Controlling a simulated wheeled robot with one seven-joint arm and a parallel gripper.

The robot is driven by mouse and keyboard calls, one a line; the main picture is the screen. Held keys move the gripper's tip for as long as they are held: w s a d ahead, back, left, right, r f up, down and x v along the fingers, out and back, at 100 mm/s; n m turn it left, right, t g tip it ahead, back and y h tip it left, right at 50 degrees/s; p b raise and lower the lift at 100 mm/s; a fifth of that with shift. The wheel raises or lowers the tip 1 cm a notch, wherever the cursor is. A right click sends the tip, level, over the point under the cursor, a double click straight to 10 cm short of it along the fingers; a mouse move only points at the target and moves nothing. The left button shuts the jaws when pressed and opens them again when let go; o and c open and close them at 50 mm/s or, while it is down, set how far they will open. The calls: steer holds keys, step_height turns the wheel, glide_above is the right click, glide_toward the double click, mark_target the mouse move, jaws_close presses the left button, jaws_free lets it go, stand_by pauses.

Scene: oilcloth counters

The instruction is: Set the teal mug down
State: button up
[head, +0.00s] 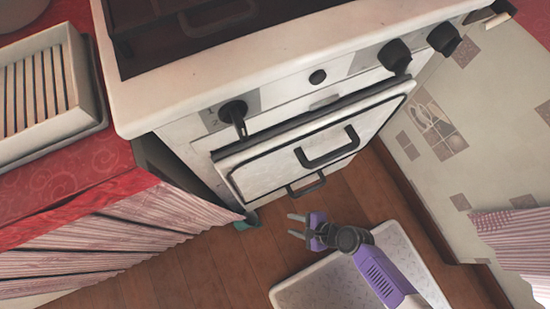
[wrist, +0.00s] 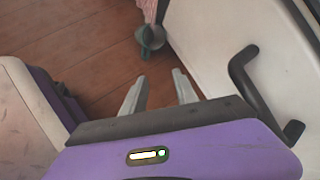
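A small teal thing (head: 247,221), perhaps the teal mug, is low by the floor at the stove's front left corner, beside the curtain's end. It also shows in the wrist view (wrist: 146,42), beyond my fingertips, but its full shape cannot be made out. My gripper (head: 293,226) is low in front of the stove, to the right of the teal thing and apart from it. In the wrist view its two fingers (wrist: 159,78) stand apart with nothing between them.
The white stove (head: 188,148) has an oven door with a handle (head: 330,150) close to my gripper. A red-covered counter (head: 95,165) with a pink striped curtain (head: 130,235) and a dish rack (head: 45,95) is at left. Wooden floor (head: 205,280) is clear at lower left.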

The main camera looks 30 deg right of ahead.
mark_target(261, 224)
steer(key=w+a+f+m+y+b, duration=0.1)
steer(key=f+b, duration=0.1)
steer(key=f, duration=0.2)
steer(key=w+a+f+m+b, duration=0.2)
steer(key=f+b, duration=0.1)
steer(key=f, duration=0.1)
steer(key=w+a+f+m+g+y+b, duration=0.1)
steer(key=a+f+m+b, duration=0.1)
steer(key=f, duration=0.2)
steer(key=shift+w+f+y+b, duration=0.15)
steer(key=shift+w+y+b, duration=0.05)
steer(key=shift+y+b, duration=0.15)
steer(key=shift+w+a+f, duration=0.15)
steer(key=shift+a+f, duration=0.05)
steer(key=b+x, duration=0.5)
steer(key=x, duration=0.2)
steer(key=shift+s, duration=0.25)
steer(key=shift+w+a+f+b, duration=0.2)
steer(key=shift+a+f+b, duration=0.05)
steer(key=shift+a+b, duration=0.1)
steer(key=shift+c, duration=0.4)
jaws_close()
steer(key=shift+d, duration=0.15)
